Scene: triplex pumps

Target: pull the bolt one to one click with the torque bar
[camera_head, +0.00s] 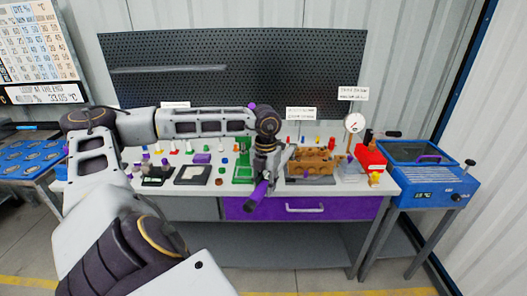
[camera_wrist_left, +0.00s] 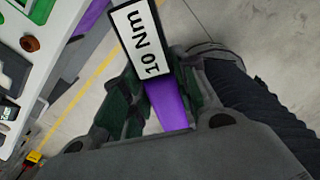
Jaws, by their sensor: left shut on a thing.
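My left gripper (camera_head: 266,163) is at the front edge of the workbench, shut on the purple torque bar (camera_head: 257,195), whose end points down and toward me in front of the drawer. In the left wrist view the purple bar (camera_wrist_left: 168,105) lies between the dark green-padded fingers (camera_wrist_left: 150,88), and a white "10 Nm" tag (camera_wrist_left: 140,40) shows beside it. A brown pump block (camera_head: 314,161) sits on the bench just right of the gripper. I cannot pick out bolt one, and the bar's far end is hidden. My right gripper is out of view.
Small coloured parts and dark trays (camera_head: 193,175) cover the bench left of the gripper. A round gauge (camera_head: 355,123) and a red box (camera_head: 370,158) stand to the right. A blue machine (camera_head: 432,180) is at the far right. The floor in front is clear.

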